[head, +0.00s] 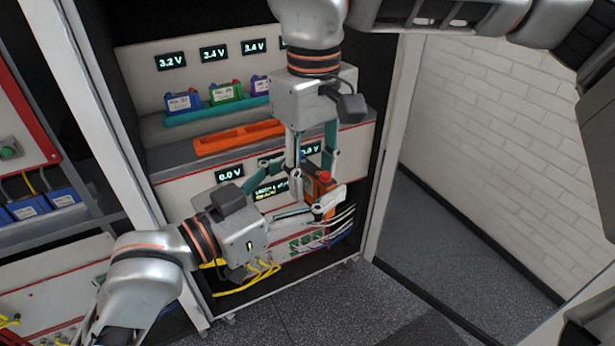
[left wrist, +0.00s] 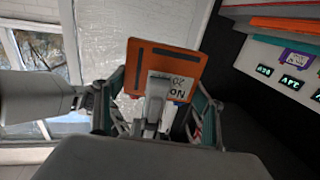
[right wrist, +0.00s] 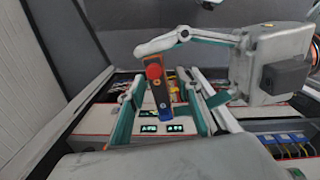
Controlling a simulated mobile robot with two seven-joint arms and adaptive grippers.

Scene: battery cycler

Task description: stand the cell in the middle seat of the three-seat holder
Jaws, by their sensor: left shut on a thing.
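The cell, orange-sided with a red knob on top, is in front of the cabinet in the head view (head: 325,188). It also shows in the left wrist view (left wrist: 187,65) and right wrist view (right wrist: 154,88). My left gripper (head: 318,208) is shut on the cell and holds it in the air, tilted in the picture. My right gripper (head: 312,165) comes down from above. Its fingers (right wrist: 163,108) are spread on either side of the cell, with gaps showing. The orange holder (head: 238,138) lies on the cabinet shelf; its visible seats look empty.
Behind the orange holder, a teal holder (head: 205,115) carries a blue cell (head: 183,102), a green cell (head: 226,93) and a purple cell (head: 260,86). Voltage displays hang above them. Yellow cables (head: 250,278) and pale wires lie below. The right doorpost (head: 395,140) stands close to the arms.

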